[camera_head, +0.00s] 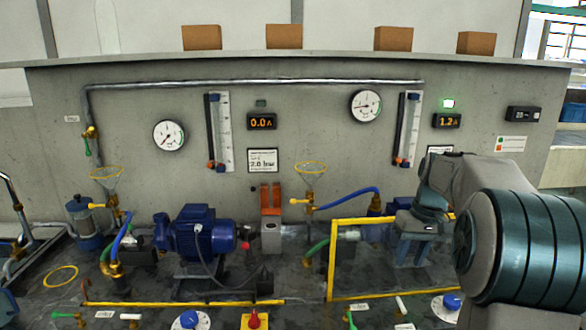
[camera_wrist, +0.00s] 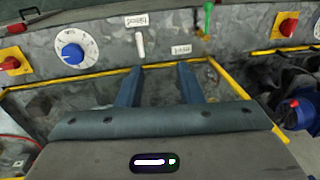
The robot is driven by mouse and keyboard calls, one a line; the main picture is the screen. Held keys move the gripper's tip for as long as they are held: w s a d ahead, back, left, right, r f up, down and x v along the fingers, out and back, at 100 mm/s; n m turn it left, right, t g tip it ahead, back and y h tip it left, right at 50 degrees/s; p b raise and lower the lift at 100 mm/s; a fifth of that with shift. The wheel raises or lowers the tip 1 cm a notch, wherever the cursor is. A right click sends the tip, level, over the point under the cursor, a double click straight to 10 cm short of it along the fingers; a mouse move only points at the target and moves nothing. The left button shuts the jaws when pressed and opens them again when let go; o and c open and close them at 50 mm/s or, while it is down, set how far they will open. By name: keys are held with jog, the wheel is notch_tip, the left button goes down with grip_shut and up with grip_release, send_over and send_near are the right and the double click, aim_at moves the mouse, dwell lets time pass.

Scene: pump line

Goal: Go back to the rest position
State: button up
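My gripper (camera_head: 412,258) reaches in from the right in the head view, pointing down over the bench within a yellow-edged area. In the wrist view its two blue-grey fingers (camera_wrist: 160,78) stand well apart, with bare grey bench surface between them. It is open and holds nothing. My arm hides part of the bench and wall panel at the right in the head view.
A blue pump (camera_head: 200,236) stands left of the gripper. A blue hose (camera_head: 347,195) and yellow rail (camera_head: 333,260) are close on its left. A blue dial (camera_wrist: 73,53), a white lever (camera_wrist: 140,44) and a green-handled valve (camera_wrist: 208,20) lie beyond the fingertips.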

jog(key=s+a+t+p, duration=0.1)
jog(key=s+a, duration=0.3)
jog(key=s, duration=0.3)
jog(key=s+a+h+p, duration=0.1)
jog(key=s+a, duration=0.4)
jog(key=s, duration=0.3)
jog(key=s+a+t+p, duration=0.1)
jog(key=s+a, duration=0.3)
jog(key=s, duration=0.4)
jog(key=shift+s+a+f+m+t+h+p, duration=0.15)
jog(key=shift+a+f+m+t+h+p, duration=0.15)
jog(key=shift+a, duration=0.1)
